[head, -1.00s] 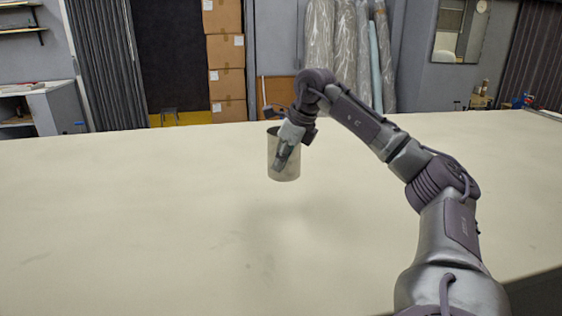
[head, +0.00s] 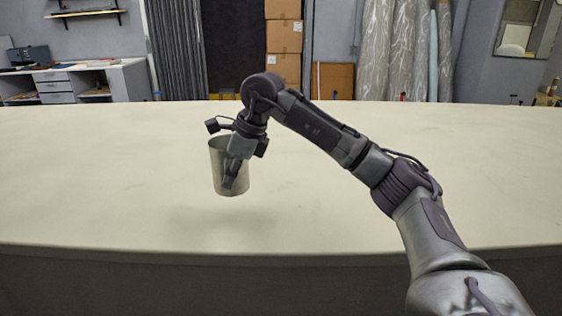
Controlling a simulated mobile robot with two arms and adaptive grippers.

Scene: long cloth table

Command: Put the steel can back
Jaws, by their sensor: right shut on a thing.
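The steel can (head: 217,172) is a plain, open-topped metal cylinder, seen left of centre in the head view. It is close to upright with a slight tilt. My right gripper (head: 232,178) reaches it from above and is shut on the can's wall on the near right side. A soft shadow lies on the table below and in front of the can, so it seems held above the cloth. The inside of the can is mostly hidden. My left gripper is not in view.
The long cream cloth table (head: 400,200) is bare around the can, with free room on both sides. Its front edge runs across the lower part of the view. Behind it stand stacked cardboard boxes (head: 284,35), wrapped rolls (head: 405,50) and a grey cabinet (head: 75,83).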

